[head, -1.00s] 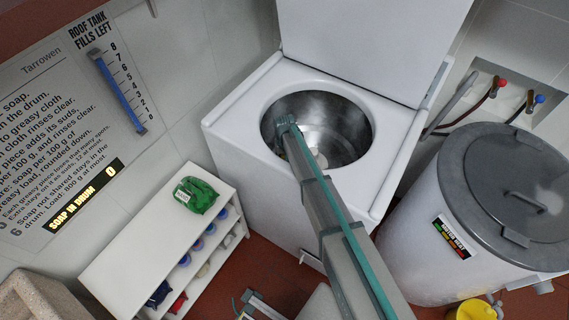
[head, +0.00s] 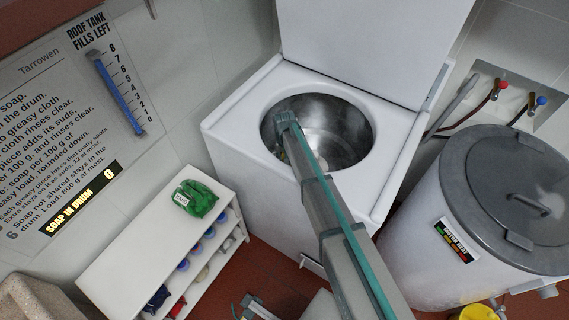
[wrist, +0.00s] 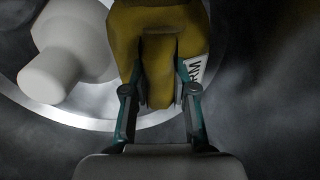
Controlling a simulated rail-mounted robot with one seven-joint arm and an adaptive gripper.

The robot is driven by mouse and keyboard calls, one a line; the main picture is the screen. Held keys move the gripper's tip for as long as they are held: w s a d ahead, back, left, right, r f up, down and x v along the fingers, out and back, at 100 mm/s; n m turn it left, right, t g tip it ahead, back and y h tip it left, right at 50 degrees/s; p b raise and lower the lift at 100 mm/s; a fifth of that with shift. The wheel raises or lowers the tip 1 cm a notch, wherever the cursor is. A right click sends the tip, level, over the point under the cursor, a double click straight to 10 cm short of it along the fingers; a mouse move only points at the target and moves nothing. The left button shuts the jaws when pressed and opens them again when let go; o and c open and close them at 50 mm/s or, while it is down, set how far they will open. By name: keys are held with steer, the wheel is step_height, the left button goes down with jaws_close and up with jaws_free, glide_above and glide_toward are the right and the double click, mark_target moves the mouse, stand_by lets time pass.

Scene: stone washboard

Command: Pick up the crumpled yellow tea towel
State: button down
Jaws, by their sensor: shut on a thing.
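The crumpled yellow tea towel (wrist: 145,45) shows in the wrist view as folded mustard-coloured cloth with a white lettered tag at its right. My gripper (wrist: 160,95) is shut on it, one finger on each side of the cloth. In the head view my arm reaches into the round steel drum (head: 340,130) of the open white washer. My fingers are mostly hidden there behind the arm. Only a small bit of yellow shows at the arm's left, inside the drum.
A white post (wrist: 62,70) stands in the drum beside the towel. A green bag (head: 200,198) sits on a white shelf (head: 150,235) at left. A grey-lidded tub (head: 510,200) stands at right.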

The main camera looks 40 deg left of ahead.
step_height(320, 180, up, 7)
steer(key=shift+r+b, duration=0.1)
steer(key=shift+b, duration=0.85)
step_height(320, 180, up, 9)
steer(key=p, duration=0.9)
steer(key=shift+r, duration=0.1)
steer(key=shift+r+b, duration=0.3)
steer(key=shift+r, duration=1.65)
steer(key=shift+r, duration=2)
steer(key=shift+r, duration=2)
steer(key=shift+r, duration=0.1)
